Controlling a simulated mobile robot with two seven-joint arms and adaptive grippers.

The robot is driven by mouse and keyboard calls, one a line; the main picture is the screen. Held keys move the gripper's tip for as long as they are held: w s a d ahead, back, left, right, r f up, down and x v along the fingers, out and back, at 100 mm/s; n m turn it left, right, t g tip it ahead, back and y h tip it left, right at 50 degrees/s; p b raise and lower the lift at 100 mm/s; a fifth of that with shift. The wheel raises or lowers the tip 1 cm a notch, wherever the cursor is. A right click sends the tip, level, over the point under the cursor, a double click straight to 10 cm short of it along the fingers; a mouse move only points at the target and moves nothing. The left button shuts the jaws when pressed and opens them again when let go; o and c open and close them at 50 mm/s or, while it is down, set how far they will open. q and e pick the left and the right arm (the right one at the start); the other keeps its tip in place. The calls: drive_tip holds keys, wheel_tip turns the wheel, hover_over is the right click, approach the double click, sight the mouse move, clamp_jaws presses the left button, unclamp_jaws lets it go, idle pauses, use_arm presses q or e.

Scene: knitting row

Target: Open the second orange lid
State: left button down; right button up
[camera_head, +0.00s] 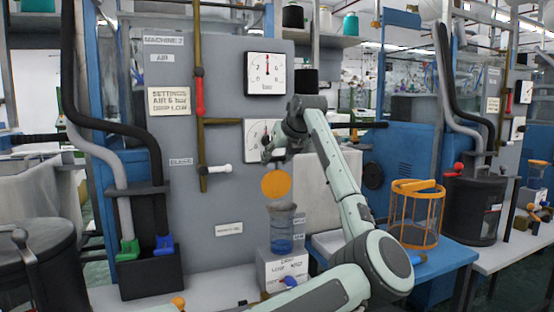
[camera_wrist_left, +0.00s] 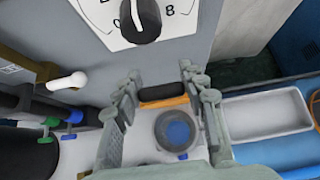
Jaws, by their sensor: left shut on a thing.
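The round orange lid (camera_head: 276,183) stands nearly upright above a clear jar with blue contents (camera_head: 282,238), its flat face toward the head camera. My left gripper (camera_head: 273,157) is at the lid's upper edge, shut on it. In the left wrist view the lid (camera_wrist_left: 165,101) shows as an orange and black strip between the two fingers, and the open jar mouth (camera_wrist_left: 176,131) lies below it. The exact finger contact is too small to make out. My right gripper is not in view.
A grey panel with gauges (camera_head: 268,73) and a red-handled lever (camera_head: 199,96) rises behind. The jar stands on a white labelled block (camera_head: 284,268). An orange-rimmed wire basket (camera_head: 415,212) stands on a blue table at right. A dark bin (camera_head: 140,272) holds hoses at left.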

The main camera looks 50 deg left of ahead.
use_arm(q)
drive_tip(key=shift+r, duration=0.2)
drive_tip(key=c, duration=0.8)
unclamp_jaws()
drive_tip(key=shift+f, duration=0.15)
drive_tip(key=shift+c, duration=0.2)
drive_tip(key=v, duration=1.2)
drive_tip(key=shift+f, duration=0.1)
